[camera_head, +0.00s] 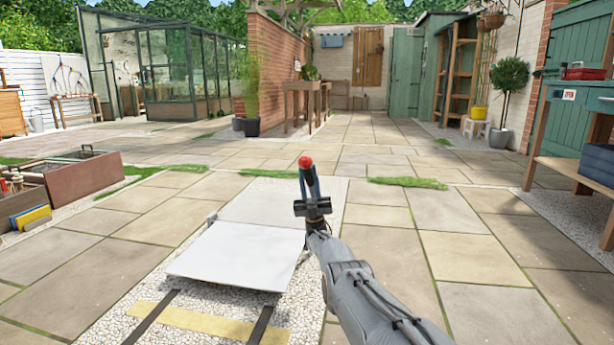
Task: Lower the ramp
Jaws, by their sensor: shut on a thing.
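The ramp appears as a pale grey-white panel (238,256) in the lower middle of the view. Its near edge looks slightly above the gravel, and a shadow shows under it. A flat pale plate (278,198) lies directly behind it. My gripper (308,172) is above the right side of that plate, pointing up and away. Its fingers are shut on a red knob (305,162). What the knob is attached to is hidden behind the fingers and wrist.
Two dark rails (262,325) and a yellow strip (200,322) lie on white gravel in front of the panel. Planter boxes (75,184) stand at the left. A green workbench (578,130) stands at the right. Open paving (440,215) surrounds the gravel.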

